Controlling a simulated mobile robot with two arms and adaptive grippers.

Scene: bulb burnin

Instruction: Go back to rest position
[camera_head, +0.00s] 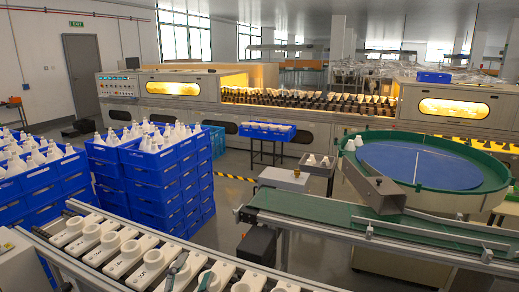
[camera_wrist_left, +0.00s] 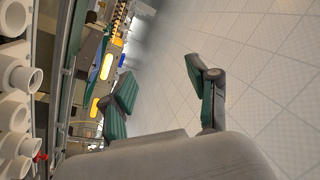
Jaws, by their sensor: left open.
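My left gripper (camera_wrist_left: 160,77) is open and empty in the left wrist view. Its two green-padded fingers stand wide apart, with pale tiled floor and equipment behind them. A row of white sockets (camera_wrist_left: 18,75) lies along the left edge of that view, beside the gripper and not between its fingers. In the head view the white socket holders (camera_head: 105,247) sit in a line on a rail conveyor at the front left. A slim dark grey part (camera_head: 177,264) shows among them; I cannot tell what it is. My right gripper is not in view.
Stacked blue crates (camera_head: 155,190) of white bulbs stand at the left. A green belt conveyor (camera_head: 330,212) runs to the right, by a round green-rimmed table (camera_head: 420,165). A long oven line (camera_head: 350,115) crosses the back. Grey floor is open between the crates and the green conveyor.

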